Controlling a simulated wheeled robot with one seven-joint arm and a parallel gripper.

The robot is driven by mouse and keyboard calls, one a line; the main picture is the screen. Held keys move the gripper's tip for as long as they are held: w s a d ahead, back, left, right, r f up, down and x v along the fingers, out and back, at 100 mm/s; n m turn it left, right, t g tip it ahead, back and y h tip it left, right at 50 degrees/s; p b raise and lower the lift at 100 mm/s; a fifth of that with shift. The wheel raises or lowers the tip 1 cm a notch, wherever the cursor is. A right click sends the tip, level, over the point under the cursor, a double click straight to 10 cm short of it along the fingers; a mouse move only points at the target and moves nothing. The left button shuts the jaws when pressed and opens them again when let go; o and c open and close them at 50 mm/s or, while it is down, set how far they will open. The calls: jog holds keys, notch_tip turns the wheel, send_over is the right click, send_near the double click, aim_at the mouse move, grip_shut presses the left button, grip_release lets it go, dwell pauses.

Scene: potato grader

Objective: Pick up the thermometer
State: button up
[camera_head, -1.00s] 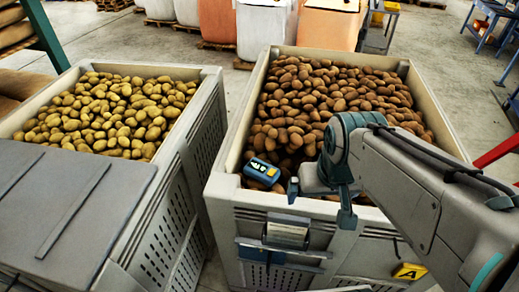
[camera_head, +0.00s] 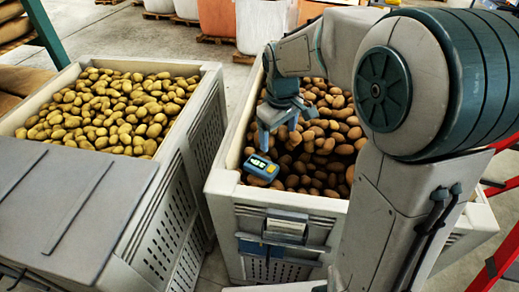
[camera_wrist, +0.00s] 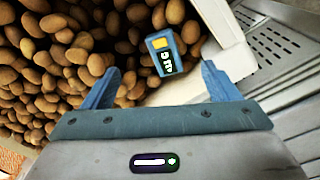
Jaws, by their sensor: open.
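The thermometer (camera_head: 261,167) is a small blue box-shaped device with a yellow part and a dark display. It lies at the front left corner of the right crate, by the rim and the brown potatoes. In the wrist view the thermometer (camera_wrist: 165,54) lies beyond the fingertips, between their lines, with its display facing the camera. My gripper (camera_head: 278,138) is above the potatoes, just behind and above the thermometer. In the wrist view my gripper (camera_wrist: 160,75) has its two blue fingers wide apart with nothing between them.
The right crate (camera_head: 225,187) has a raised pale rim beside the thermometer and holds brown potatoes (camera_head: 325,150). The left crate (camera_head: 206,82) holds yellowish potatoes (camera_head: 110,110) and has a grey lid (camera_head: 75,200) at its front. A narrow gap separates the crates.

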jog(key=w+a+f+n, duration=0.3)
jog(key=w+f, duration=0.1)
jog(key=w, duration=0.2)
jog(key=p, duration=0.1)
send_over(261, 165)
jog(key=shift+g, duration=0.4)
jog(key=f, duration=0.7)
jog(key=shift+w+d+f, duration=0.25)
jog(key=shift+w+f, duration=0.1)
jog(key=shift+f, duration=0.05)
jog(key=shift+s+a+f+p, duration=0.15)
jog(key=shift+f+p, duration=0.3)
jog(key=shift+f, duration=1)
jog(key=shift+s+a+f+p, duration=0.15)
jog(key=shift+f+p, duration=0.25)
jog(key=shift+f, duration=1)
jog(key=shift+d, duration=0.1)
jog(key=c, duration=1.1)
jog(key=shift+c, duration=0.6)
jog(key=shift+r, duration=0.15)
